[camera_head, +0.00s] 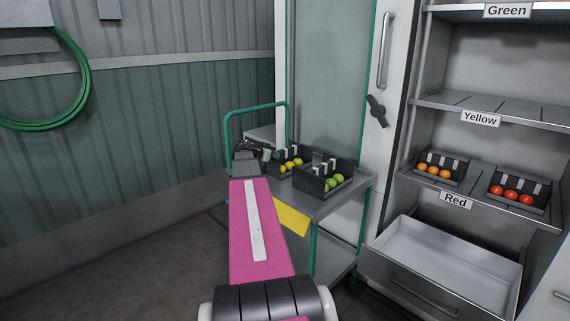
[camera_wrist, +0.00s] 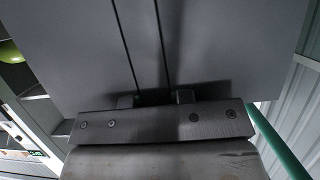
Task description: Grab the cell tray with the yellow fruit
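The cell tray with yellow fruit (camera_head: 273,166) is a dark box with pale dividers, on the left of the cart top in the head view. My gripper (camera_head: 264,155) is at that tray's left end, close to it; contact cannot be made out. In the wrist view two small fingertips (camera_wrist: 155,98) stand apart before a large grey surface with dark lines that fills the view. What that surface is, and whether anything is between the fingers, is unclear. My arm hides part of the cart. A tray with green fruit (camera_head: 312,185) stands to the right, nearer the camera.
The grey cart (camera_head: 345,192) has a green handle (camera_head: 256,107) at its far left and a yellow panel (camera_head: 291,219) on its side. The shelf unit (camera_head: 482,109) at right holds a tray of orange fruit (camera_head: 455,164) and one of red (camera_head: 537,205). An open drawer (camera_head: 450,263) juts out below.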

